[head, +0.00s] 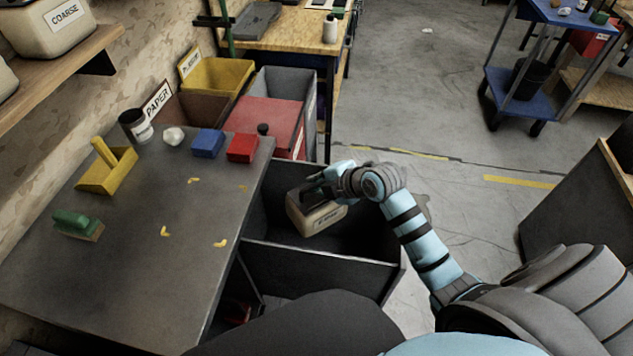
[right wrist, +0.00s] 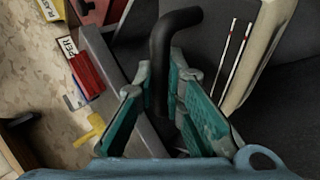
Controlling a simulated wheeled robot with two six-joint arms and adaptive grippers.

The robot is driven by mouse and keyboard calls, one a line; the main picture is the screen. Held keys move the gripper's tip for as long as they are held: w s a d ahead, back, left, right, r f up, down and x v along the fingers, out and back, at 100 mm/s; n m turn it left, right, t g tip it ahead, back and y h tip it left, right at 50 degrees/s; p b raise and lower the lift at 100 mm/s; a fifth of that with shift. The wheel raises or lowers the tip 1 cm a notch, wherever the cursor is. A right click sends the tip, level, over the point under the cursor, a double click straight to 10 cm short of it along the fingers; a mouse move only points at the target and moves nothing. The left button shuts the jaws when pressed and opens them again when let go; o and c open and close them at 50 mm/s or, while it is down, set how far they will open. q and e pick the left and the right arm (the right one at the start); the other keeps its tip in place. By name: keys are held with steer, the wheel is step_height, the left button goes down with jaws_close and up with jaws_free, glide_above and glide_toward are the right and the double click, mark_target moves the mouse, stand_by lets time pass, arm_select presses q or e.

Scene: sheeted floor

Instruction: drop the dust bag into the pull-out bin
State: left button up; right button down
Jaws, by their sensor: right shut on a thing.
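The dust bag (head: 316,218) is a beige, box-like bag with a dark label. It hangs tilted within the opening of the pull-out bin (head: 318,268), a dark open drawer at the right side of the grey bench. My right gripper (head: 322,190) is shut on the bag's black neck, above the bag. In the right wrist view, the teal fingers of the gripper (right wrist: 160,85) close around the black bent tube, and the beige bag (right wrist: 257,55) shows to the right. Whether the bag touches the bin floor I cannot tell. My left gripper is not in view.
The grey bench (head: 135,225) holds a yellow dustpan-like piece (head: 107,172), a green-handled block (head: 77,224), a blue box (head: 207,143) and a red box (head: 242,147). A red-lidded bin (head: 265,122) stands behind the drawer.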

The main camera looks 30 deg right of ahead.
steer(key=shift+r, duration=0.15)
steer(key=c, duration=1.6)
jaws_free()
steer(key=shift+s+d+r, duration=0.1)
steer(key=shift+s+r, duration=0.05)
steer(key=shift+s, duration=0.05)
steer(key=v, duration=1.1)
steer(key=shift+s+r, duration=0.15)
steer(key=shift+r, duration=0.1)
